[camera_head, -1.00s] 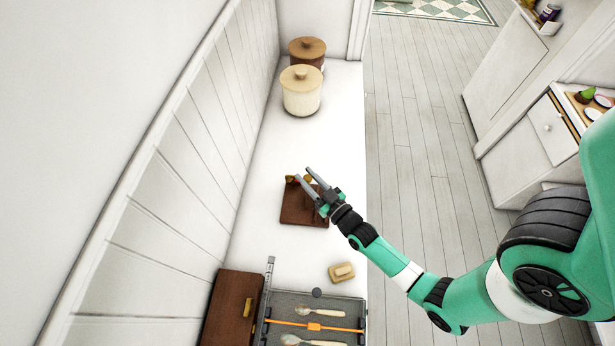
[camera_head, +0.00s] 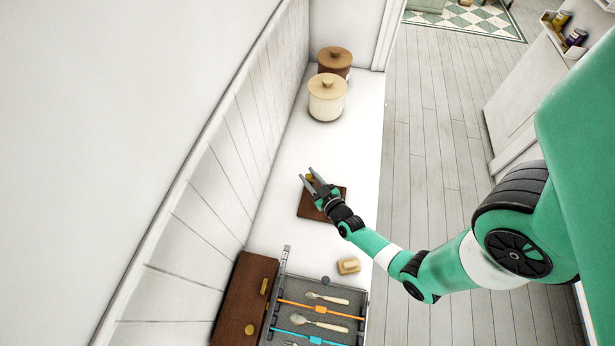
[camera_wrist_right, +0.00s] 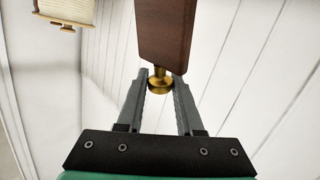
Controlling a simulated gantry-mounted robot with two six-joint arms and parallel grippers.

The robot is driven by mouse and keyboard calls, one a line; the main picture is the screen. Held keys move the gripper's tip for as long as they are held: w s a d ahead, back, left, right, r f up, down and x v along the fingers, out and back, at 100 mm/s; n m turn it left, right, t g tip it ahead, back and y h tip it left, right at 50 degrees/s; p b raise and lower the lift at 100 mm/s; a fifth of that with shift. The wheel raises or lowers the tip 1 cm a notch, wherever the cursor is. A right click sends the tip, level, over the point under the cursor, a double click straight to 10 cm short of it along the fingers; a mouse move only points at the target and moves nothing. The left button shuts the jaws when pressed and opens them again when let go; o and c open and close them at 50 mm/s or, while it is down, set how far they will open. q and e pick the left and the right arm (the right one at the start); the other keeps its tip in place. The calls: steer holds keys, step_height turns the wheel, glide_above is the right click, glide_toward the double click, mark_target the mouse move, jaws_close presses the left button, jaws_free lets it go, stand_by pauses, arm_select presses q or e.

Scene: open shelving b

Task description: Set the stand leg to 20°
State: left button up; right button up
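The dark brown wooden stand (camera_head: 309,209) lies on the white counter, partly hidden under my right gripper (camera_head: 308,179). A small brass knob shows between the fingertips. In the right wrist view a brown wooden panel (camera_wrist_right: 166,32) ends in a brass knob (camera_wrist_right: 160,83). The knob sits between the two fingers of my right gripper (camera_wrist_right: 161,76), very close to both. The fingers are apart; I cannot make out firm contact. The leg's angle cannot be read from these views. My left gripper is not in view.
Two lidded canisters, one cream (camera_head: 326,100) and one brown (camera_head: 337,65), stand at the counter's far end. A yellowish block (camera_head: 348,266), a grey tray (camera_head: 341,304) with spoons and a brown box (camera_head: 240,305) lie nearer. The panelled wall is on the left.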

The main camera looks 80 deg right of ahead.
steer(key=o, duration=0.3)
steer(key=shift+o, duration=0.2)
steer(key=p+v, duration=0.3)
steer(key=v, duration=0.8)
steer(key=shift+s+a, duration=0.2)
steer(key=shift+s, duration=0.1)
